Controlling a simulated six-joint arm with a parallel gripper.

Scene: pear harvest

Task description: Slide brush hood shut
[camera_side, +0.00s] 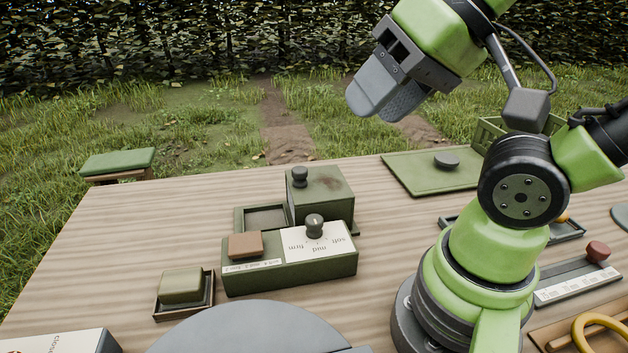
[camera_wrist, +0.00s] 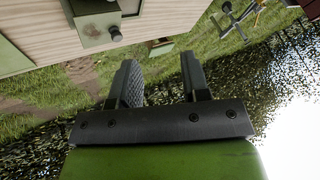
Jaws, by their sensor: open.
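The brush hood (camera_side: 325,192) looks like a green box with a dark round knob on its top left. It stands behind the dial box in the side view, at the right of a low green tray. The tray's left part, a shallow recess (camera_side: 265,217), lies uncovered beside the hood. A green box with a dark knob, apparently the hood (camera_wrist: 93,22), also shows at the top of the wrist view. My gripper (camera_side: 384,100) is raised above and to the right of the hood, well apart from it. In the wrist view my gripper (camera_wrist: 160,65) has its fingers apart with nothing between them.
The dial box (camera_side: 290,270) with a knob and brown block stands close in front of the hood. A small tray with a green block (camera_side: 182,285) is at front left. A green board (camera_side: 410,178) lies right. The table left of the hood is clear.

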